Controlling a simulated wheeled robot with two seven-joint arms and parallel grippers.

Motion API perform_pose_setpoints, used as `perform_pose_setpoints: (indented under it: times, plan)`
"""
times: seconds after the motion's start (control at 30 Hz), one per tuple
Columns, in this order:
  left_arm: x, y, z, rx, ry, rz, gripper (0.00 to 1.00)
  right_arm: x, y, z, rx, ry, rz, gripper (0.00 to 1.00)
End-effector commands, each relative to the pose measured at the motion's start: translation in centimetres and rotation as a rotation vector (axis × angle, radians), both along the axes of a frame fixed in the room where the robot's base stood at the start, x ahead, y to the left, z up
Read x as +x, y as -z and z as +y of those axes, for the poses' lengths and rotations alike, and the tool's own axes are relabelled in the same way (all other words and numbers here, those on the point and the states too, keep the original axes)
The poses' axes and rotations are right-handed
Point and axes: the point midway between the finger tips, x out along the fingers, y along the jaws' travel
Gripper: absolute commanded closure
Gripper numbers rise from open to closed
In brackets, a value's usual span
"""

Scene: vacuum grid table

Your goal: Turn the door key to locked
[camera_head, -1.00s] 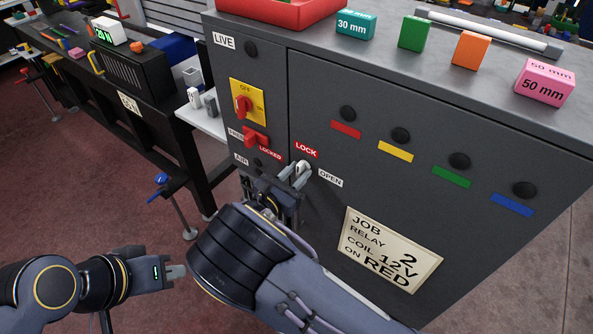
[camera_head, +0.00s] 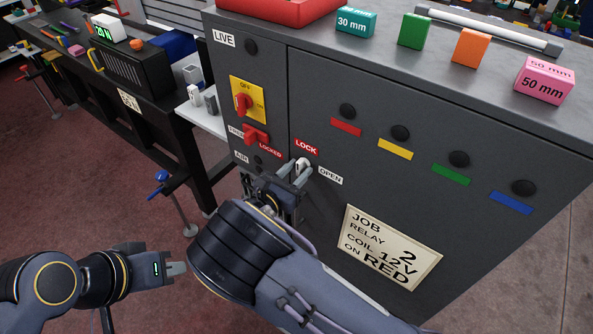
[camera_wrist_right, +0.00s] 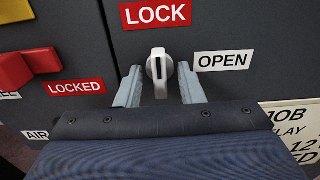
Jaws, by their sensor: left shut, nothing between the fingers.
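The door key (camera_head: 302,164) is a pale grey-white key head on the grey cabinet door, below the red LOCK label (camera_head: 306,149) and left of the white OPEN label (camera_head: 330,176). In the right wrist view the key (camera_wrist_right: 159,68) stands upright, its long axis pointing up towards LOCK. My right gripper (camera_wrist_right: 160,86) is open, with one finger on each side of the key and narrow gaps visible; it also shows in the head view (camera_head: 296,172). My left gripper (camera_head: 176,269) is shut and empty, low at the left, away from the cabinet.
A red handle (camera_head: 256,135) by a LOCKED label and a red knob on a yellow plate (camera_head: 246,101) sit left of the door. A job card (camera_head: 390,246) is lower right. Blocks, including a pink one (camera_head: 544,82), stand on the cabinet top. Black knobs line the door.

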Motion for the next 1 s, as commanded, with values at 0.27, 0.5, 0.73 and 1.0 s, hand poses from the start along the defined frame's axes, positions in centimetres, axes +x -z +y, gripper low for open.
perform_pose_setpoints:
  times: [0.27,0.5,0.73,1.0]
  plan:
    - [0.0,1.0,0.0,0.000,0.000,0.000,1.00,-3.0,0.2,2.3,0.003,-0.005,-0.001,0.65]
    - [0.0,1.5,0.0,0.000,0.000,0.000,1.00,-5.7,0.1,4.2,0.001,-0.002,-0.001,0.65]
    - [0.0,1.5,0.0,0.000,0.000,0.000,1.00,-6.3,0.0,4.6,-0.001,0.000,0.001,0.65]
    - [0.0,1.5,0.0,0.000,0.000,0.000,1.00,-6.3,0.0,4.6,-0.001,0.000,0.001,0.65]
